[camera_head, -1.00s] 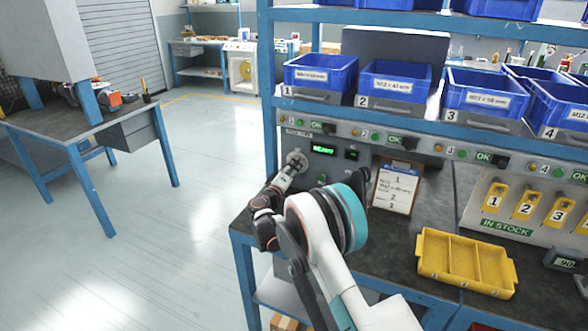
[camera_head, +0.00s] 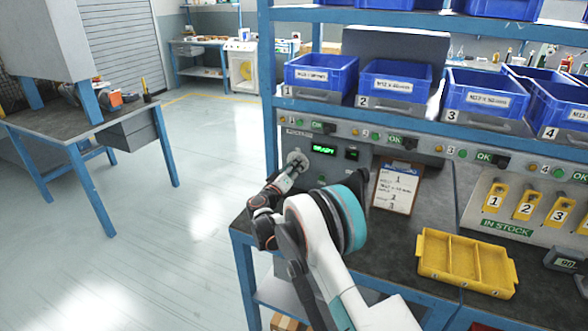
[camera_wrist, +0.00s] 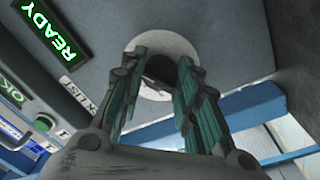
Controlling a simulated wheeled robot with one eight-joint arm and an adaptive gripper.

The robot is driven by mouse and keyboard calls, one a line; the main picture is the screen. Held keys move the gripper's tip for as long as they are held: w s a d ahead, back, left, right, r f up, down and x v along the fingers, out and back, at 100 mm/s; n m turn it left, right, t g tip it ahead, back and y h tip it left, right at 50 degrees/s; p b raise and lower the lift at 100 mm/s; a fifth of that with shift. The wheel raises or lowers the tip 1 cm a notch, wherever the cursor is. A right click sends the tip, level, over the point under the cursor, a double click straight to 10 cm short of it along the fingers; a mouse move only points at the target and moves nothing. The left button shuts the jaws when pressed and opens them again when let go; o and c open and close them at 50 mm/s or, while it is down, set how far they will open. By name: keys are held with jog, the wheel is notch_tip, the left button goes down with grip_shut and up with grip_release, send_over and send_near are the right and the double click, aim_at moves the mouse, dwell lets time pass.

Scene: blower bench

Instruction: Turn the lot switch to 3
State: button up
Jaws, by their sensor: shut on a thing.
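The lot switch (camera_head: 295,156) is on the grey control panel, at its left end, next to the green-lit display. In the wrist view its dark knob (camera_wrist: 161,70) sits in a round pale plate. My gripper (camera_wrist: 160,88) has a finger on each side of the knob and is shut on it. In the head view my gripper (camera_head: 290,171) reaches up to the switch from below. The fingers cover part of the knob, and I cannot read its position. The display (camera_wrist: 58,43) reads READY in the wrist view.
A clipboard (camera_head: 396,187) leans against the panel to the right of my arm. A yellow divided tray (camera_head: 467,262) lies on the bench. Blue bins (camera_head: 322,72) stand on the shelf above the panel. Open floor is to the left.

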jog(key=o, duration=1.1)
jog(key=shift+f, duration=0.1)
jog(key=shift+c, duration=0.2)
jog(key=v, duration=1.2)
